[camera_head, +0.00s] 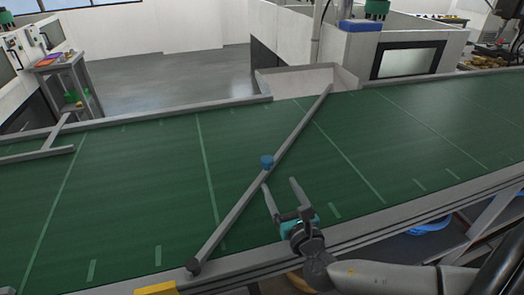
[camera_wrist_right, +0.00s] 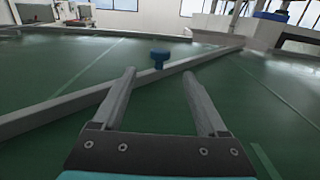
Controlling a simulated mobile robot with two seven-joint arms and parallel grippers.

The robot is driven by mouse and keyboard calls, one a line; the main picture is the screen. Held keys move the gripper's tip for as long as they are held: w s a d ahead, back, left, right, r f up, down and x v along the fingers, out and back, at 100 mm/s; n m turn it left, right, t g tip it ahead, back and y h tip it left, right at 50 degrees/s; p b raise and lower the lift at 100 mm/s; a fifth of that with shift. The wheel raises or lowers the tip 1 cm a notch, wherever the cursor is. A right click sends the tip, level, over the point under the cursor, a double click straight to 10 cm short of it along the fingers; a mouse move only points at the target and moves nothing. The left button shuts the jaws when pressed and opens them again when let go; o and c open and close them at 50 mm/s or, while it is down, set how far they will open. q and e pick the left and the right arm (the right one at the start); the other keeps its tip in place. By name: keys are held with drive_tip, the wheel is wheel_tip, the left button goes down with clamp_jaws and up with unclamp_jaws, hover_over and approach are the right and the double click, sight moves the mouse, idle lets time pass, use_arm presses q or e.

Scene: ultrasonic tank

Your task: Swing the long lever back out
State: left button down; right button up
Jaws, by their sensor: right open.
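The long grey lever (camera_head: 235,212) lies diagonally across the green belt, from a dark pivot at the near edge to the grey chute at the far edge. A blue knob (camera_head: 267,162) stands on the lever around its middle. My right gripper (camera_head: 281,183) is open and empty, on the near right side of the lever, with its fingers pointing toward the knob. In the right wrist view the lever (camera_wrist_right: 75,102) crosses beyond the fingertips, and the knob (camera_wrist_right: 159,58) shows between and beyond the open fingers (camera_wrist_right: 158,77). My left gripper is not in view.
The green conveyor belt (camera_head: 130,185) has pale cross lines and grey side rails. A grey chute (camera_head: 300,79) opens at the far rail. A shorter grey bar (camera_head: 38,155) lies at the far left. A yellow block (camera_head: 155,288) sits at the near rail. The belt on both sides is clear.

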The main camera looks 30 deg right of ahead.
sight(265, 157)
drive_tip(key=x, duration=0.2)
drive_tip(key=shift+w+d, duration=0.1)
drive_tip(key=shift+w, duration=0.2)
drive_tip(key=b+x, duration=0.1)
drive_tip(key=x, duration=0.9)
drive_tip(key=shift+w, duration=0.15)
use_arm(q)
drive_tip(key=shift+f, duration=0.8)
use_arm(e)
drive_tip(key=shift+w+d, duration=0.15)
drive_tip(key=shift+w, duration=0.55)
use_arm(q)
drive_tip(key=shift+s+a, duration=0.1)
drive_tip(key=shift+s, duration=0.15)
use_arm(e)
clamp_jaws()
